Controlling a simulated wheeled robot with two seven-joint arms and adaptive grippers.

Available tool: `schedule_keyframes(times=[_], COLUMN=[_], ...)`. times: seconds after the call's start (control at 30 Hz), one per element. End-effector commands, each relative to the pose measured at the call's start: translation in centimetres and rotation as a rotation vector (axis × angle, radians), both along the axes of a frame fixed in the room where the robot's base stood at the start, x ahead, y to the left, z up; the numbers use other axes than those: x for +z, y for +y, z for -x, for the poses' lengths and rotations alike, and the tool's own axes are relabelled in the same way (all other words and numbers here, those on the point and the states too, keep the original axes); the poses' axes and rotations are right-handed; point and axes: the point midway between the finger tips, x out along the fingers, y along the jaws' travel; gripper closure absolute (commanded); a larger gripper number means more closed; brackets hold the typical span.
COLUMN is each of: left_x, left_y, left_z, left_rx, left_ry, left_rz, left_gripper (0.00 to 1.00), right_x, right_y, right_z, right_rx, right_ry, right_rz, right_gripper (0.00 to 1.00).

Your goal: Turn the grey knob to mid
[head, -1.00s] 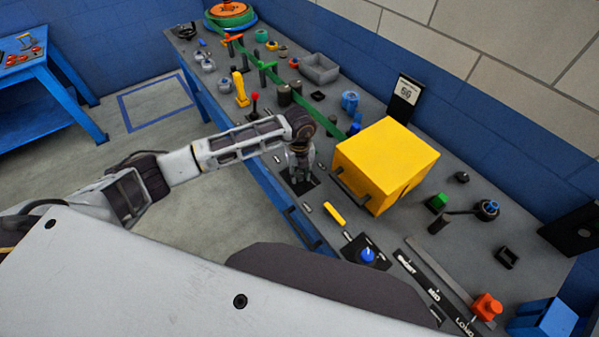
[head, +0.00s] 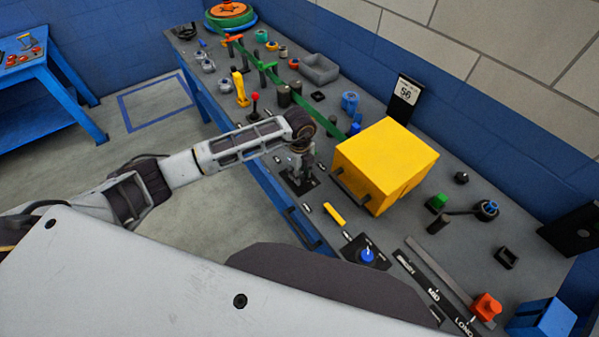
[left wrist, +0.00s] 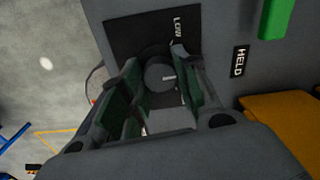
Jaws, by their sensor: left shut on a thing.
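The grey knob (left wrist: 160,73) sits on a black plate (left wrist: 122,30) in the left wrist view, with a white pointer line on it. The word LOW shows beside it; other position labels are hidden by my gripper. My left gripper (left wrist: 158,85) points down at the panel with its green-padded fingers on both sides of the knob, shut on it. In the head view my left gripper (head: 300,172) is over the same black plate near the bench's front edge, and the knob is hidden there. My right gripper is not in view.
A large yellow box (head: 385,165) stands just right of my gripper. A yellow bar (head: 334,215) and a blue knob (head: 367,255) lie nearer. A red-tipped lever (head: 255,98) and a yellow lever (head: 240,90) stand farther back. An orange slider block (head: 487,307) is at lower right.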

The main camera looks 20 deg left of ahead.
Motion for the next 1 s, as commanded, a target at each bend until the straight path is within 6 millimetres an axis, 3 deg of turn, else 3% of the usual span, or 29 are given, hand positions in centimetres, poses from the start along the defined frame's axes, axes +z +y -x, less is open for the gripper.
schedule_keyframes(times=[0.27,0.3,0.43,1.0], left_x=[0.05,0.05,0.04,1.02], left_y=[0.03,0.04,0.03,0.01], left_z=[-0.06,-0.06,-0.05,-0.08], left_rx=[0.0,0.0,-0.001,-0.002], left_ry=[-0.001,-0.001,-0.001,-0.002], left_rz=[0.0,0.0,0.0,0.0], left_gripper=[0.93,0.64,0.47,0.46], right_x=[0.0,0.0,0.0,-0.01], right_y=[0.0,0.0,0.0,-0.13], right_z=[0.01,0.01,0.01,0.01], right_rx=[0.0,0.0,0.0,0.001], right_ry=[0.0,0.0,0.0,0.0], right_rz=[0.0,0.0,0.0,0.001], right_gripper=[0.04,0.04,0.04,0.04])
